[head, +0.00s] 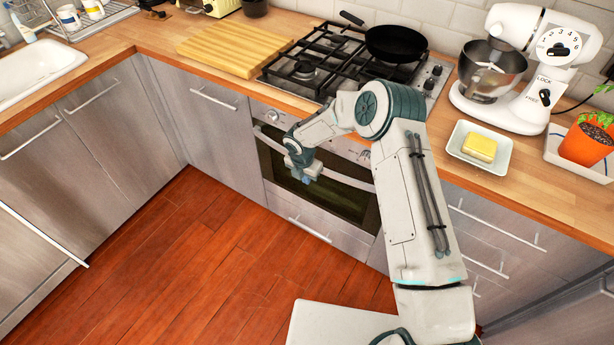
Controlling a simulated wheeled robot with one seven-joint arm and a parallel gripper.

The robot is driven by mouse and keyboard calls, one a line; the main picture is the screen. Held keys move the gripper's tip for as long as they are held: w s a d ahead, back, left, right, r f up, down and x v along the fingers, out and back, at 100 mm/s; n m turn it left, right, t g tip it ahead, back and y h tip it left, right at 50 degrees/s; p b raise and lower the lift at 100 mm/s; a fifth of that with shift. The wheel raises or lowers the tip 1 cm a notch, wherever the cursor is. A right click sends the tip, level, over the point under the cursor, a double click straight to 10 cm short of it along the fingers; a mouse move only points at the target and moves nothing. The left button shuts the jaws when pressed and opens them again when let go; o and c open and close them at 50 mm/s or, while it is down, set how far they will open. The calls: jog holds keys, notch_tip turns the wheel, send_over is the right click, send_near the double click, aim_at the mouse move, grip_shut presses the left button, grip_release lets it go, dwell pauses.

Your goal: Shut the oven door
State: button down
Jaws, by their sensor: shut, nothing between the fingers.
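The oven (276,126) is built in under the gas hob, with a steel control strip along its top. Its door (345,200) has a dark glass window and a long bar handle (347,180). The door looks upright and about flush with the steel fronts beside it; a small gap cannot be ruled out, as my arm hides part of its top edge. My gripper (304,178) is shut and empty. It points down in front of the door's upper middle, near the handle; whether it touches cannot be told.
A black pan (396,43) sits on the gas hob (318,68). A cutting board (234,48), a white stand mixer (512,70), a butter dish (461,138) and a potted plant (586,144) are on the counter. The wooden floor (190,270) before the oven is clear.

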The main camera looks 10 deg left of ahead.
notch_tip(320, 180, up, 10)
jog(key=b, duration=0.2)
jog(key=shift+f, duration=0.25)
jog(key=shift+w, duration=0.1)
